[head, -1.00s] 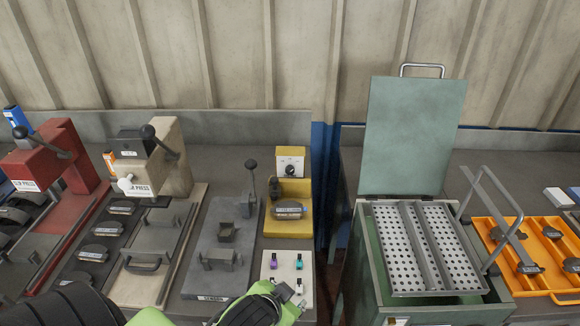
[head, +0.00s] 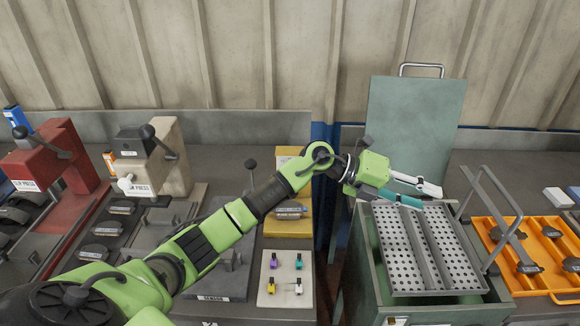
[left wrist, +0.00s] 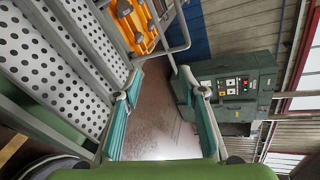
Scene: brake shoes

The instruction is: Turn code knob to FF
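The yellow box (head: 283,153) with the code knob stands at the back of the left bench in the head view. My left arm now covers most of its white dial face, so the knob and its setting are hidden. My left gripper (head: 428,196) is to the right of the box, over the back of the green perforated bin, pointing right. It is open and empty; the left wrist view also shows its teal-padded fingers (left wrist: 168,88) apart with nothing between them. My right gripper is not in view.
The green bin (head: 360,262) has its lid (head: 415,125) standing open behind my gripper. An orange tray (head: 545,245) with dark parts lies to the right. A white board (head: 285,291) with small coloured pieces and two presses (head: 60,160) stand left. A control cabinet (left wrist: 235,90) shows in the wrist view.

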